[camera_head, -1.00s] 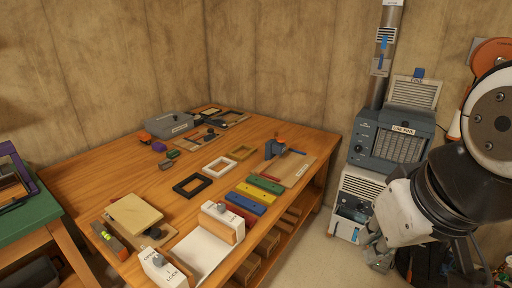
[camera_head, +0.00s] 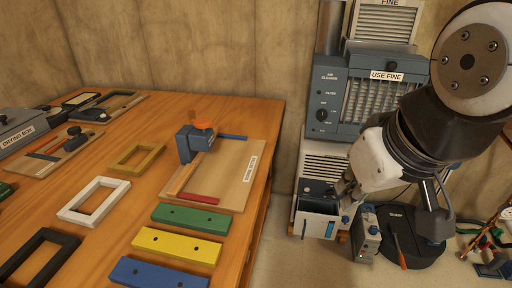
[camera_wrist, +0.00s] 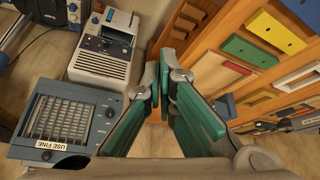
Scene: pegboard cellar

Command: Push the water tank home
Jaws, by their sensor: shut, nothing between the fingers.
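The white louvred unit (camera_head: 326,166) stands on the floor to the right of the workbench, under the blue-grey air cleaner. The water tank (camera_head: 316,226) appears to be the boxy part with a dark top at its lower front; it seems to stick out from the body. In the wrist view the unit (camera_wrist: 100,66) is at upper left, with the tank (camera_wrist: 118,19) at its far end. My gripper (camera_head: 347,192) is close to the tank's right side in the head view; contact cannot be told. In the wrist view my gripper (camera_wrist: 160,78) has its green fingers together, empty, to the right of the unit.
The air cleaner (camera_head: 366,95) stands above and behind the unit. The wooden workbench (camera_head: 262,150) is close on the left. A small grey box (camera_head: 366,240) and a round black base (camera_head: 405,245) stand on the floor to the right. Bare floor (camera_head: 285,255) lies in front.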

